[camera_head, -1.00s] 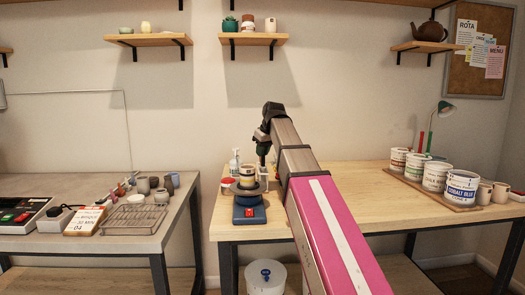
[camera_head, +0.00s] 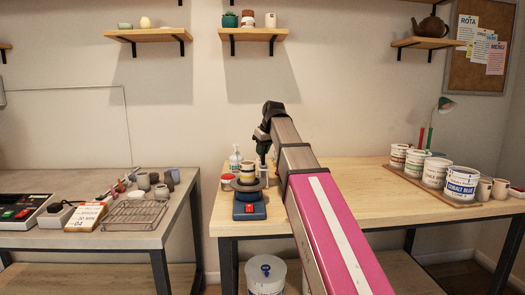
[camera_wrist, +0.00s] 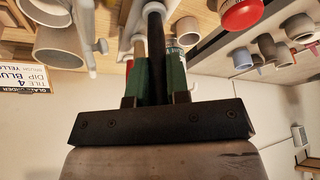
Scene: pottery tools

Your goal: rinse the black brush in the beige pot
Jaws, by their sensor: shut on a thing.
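My gripper (camera_wrist: 158,85) shows from the wrist with green fingers closed on a black brush (camera_wrist: 154,45). In the head view my gripper (camera_head: 262,150) points down at the back left of the wooden table, just right of and behind a banded beige pot (camera_head: 247,170). The brush itself is not clear in the head view.
A white bottle (camera_head: 235,158) and a red-lidded jar (camera_head: 227,181) stand by the wheel. The middle of the wooden table is clear. A wire rack (camera_head: 133,214) lies on the grey table.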

